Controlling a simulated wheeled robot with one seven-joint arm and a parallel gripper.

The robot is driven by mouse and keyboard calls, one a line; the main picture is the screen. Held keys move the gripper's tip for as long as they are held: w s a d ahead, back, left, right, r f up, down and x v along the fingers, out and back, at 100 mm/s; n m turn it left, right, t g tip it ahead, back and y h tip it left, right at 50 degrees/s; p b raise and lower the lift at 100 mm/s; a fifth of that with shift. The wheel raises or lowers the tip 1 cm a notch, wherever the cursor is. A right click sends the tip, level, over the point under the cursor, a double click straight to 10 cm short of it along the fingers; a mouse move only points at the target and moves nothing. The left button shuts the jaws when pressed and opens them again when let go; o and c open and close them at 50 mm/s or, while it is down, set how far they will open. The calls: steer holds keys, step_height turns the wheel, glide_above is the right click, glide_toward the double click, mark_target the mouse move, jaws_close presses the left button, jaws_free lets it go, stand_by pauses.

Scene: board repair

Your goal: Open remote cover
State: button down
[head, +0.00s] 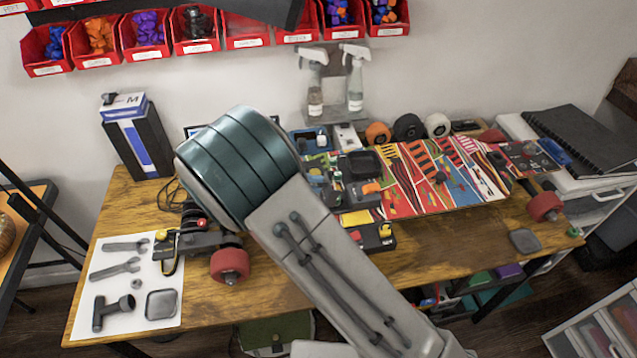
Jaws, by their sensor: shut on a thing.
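My arm fills the middle of the head view, and my gripper does not show; it may be hidden behind the arm. I cannot clearly make out the remote or its cover. A grey rounded-square piece (525,241) lies on the right part of the wooden table, and a similar piece (161,304) lies on the white sheet (103,265) at the left. Whether either is the remote or its cover, I cannot tell.
A colourful skateboard deck (448,200) lies across the table (425,258) with small parts at its left end. A red wheel (230,265) on a truck stands at the left. Spray bottles (354,78) stand behind, and red bins (146,33) hang above. The front right table has bare wood.

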steer(key=shift+s+a+f+t+h+b, duration=0.15)
steer(key=shift+a+f+t+h+b, duration=0.2)
steer(key=shift+h, duration=0.55)
steer(key=shift+s+a+f+t+h+b, duration=0.15)
steer(key=shift+a+f+h+b, duration=0.25)
steer(key=shift+h, duration=0.5)
steer(key=shift+r, duration=0.1)
steer(key=c, duration=1.5)
jaws_free()
steer(key=shift+o, duration=0.2)
steer(key=shift+a, duration=0.1)
steer(key=b+v, duration=0.1)
steer(key=v, duration=0.6)
steer(key=shift+a, duration=0.25)
steer(key=shift+d, duration=0.1)
